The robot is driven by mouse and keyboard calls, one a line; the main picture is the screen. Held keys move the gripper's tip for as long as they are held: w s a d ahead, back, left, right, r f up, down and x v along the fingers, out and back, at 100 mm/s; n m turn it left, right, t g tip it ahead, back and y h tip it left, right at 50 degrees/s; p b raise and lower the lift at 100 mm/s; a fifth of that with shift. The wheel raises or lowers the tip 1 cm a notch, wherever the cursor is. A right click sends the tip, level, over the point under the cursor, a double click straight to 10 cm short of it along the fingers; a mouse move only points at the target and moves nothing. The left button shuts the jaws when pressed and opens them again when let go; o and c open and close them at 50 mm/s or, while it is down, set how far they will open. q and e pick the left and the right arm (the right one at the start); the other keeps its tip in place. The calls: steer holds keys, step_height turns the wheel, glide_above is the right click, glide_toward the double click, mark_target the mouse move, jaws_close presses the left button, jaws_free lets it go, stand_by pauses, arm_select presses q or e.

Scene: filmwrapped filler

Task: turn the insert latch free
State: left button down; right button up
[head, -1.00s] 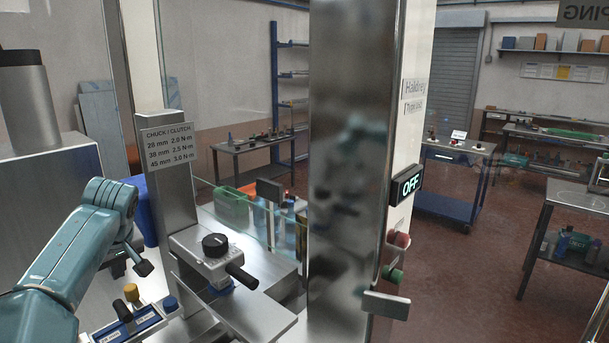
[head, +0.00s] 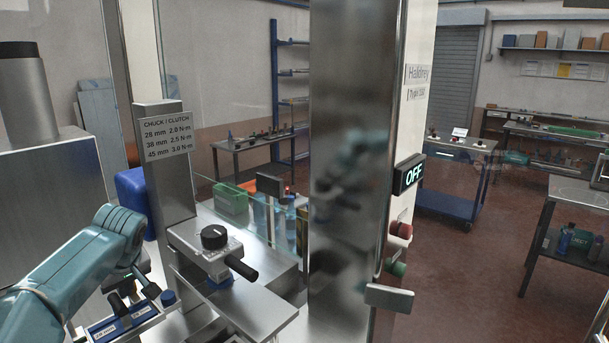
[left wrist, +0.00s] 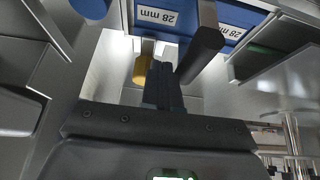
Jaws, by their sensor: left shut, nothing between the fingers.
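A blue insert block with white "28 mm" labels (head: 104,331) sits at the lower left of the head view. Its labels also show upside down in the left wrist view (left wrist: 232,33). My right gripper is out of view.
A steel fixture with a black dial (head: 214,237) and black handle (head: 242,269) stands just right of the gripper. A steel post with a chuck/clutch sign (head: 168,136) rises behind.

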arm_select(q)
steer(key=shift+a, duration=0.15)
steer(key=shift+w+d, duration=0.4)
steer(key=shift+d, duration=0.1)
steer(key=shift+s+a, duration=0.35)
steer(key=shift+w+d+p, duration=0.3)
steer(key=shift+d, duration=0.05)
steer(key=shift+w+d+p, duration=0.45)
steer(key=shift+w+p, duration=0.1)
steer(key=shift+p, duration=0.35)
steer(key=shift+w, duration=0.1)
